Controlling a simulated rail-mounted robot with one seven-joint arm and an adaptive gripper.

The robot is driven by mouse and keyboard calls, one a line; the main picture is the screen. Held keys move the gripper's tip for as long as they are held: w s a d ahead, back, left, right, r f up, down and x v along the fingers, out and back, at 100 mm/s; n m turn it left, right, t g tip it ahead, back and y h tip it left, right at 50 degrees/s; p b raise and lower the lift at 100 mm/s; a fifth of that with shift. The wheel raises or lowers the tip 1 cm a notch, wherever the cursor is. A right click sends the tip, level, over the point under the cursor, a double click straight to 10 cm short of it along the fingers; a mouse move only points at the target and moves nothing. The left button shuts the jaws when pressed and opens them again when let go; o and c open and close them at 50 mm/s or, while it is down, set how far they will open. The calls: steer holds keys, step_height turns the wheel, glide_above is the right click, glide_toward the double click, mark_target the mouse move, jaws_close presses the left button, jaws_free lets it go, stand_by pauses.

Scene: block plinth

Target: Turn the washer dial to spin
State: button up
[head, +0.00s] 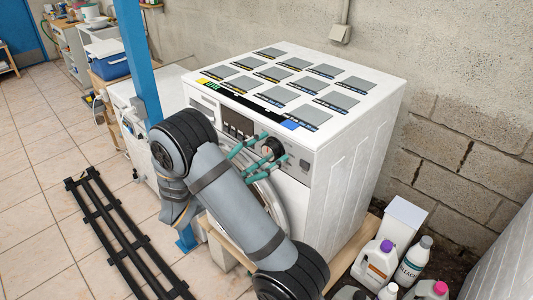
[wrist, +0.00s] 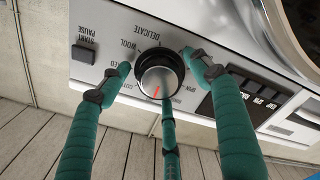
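The washer (head: 340,135) is a white front-loader with a dark dial (head: 272,147) on its front panel. In the wrist view the dial (wrist: 158,78) has a silver face, a black rim and a red mark pointing down in the picture. Upside-down labels around it include DELICATE, WOOL and SPIN; SPIN is at the lower right. Others are partly hidden by fingers. My gripper (head: 264,155) has three teal fingers spread around the dial, also in the wrist view (wrist: 160,70). The lower finger overlaps the dial's edge. I cannot tell whether any finger touches it.
A START PAUSE button (wrist: 84,54) and dark buttons (wrist: 245,100) flank the dial. A blue post (head: 140,70) stands left of the washer. Several bottles (head: 380,262) and a white box (head: 402,220) stand at its right. Flat panels (head: 290,90) cover its top.

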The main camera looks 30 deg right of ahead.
steer(key=shift+c, duration=1.1)
steer(key=c, duration=0.8)
steer(key=shift+c, duration=0.4)
steer(key=shift+n, duration=0.3)
steer(key=n+p, duration=0.1)
steer(key=n, duration=0.2)
steer(key=shift+r+n+p, duration=0.1)
steer(key=shift+n+p, duration=0.2)
steer(key=shift+n, duration=0.1)
steer(key=n+p, duration=0.1)
steer(key=n, duration=0.2)
steer(key=shift+n+p, duration=0.3)
steer(key=n+p, duration=0.2)
steer(key=n, duration=0.2)
steer(key=shift+n, duration=0.3)
steer(key=shift+n+p, duration=0.85)
steer(key=shift+n, duration=0.65)
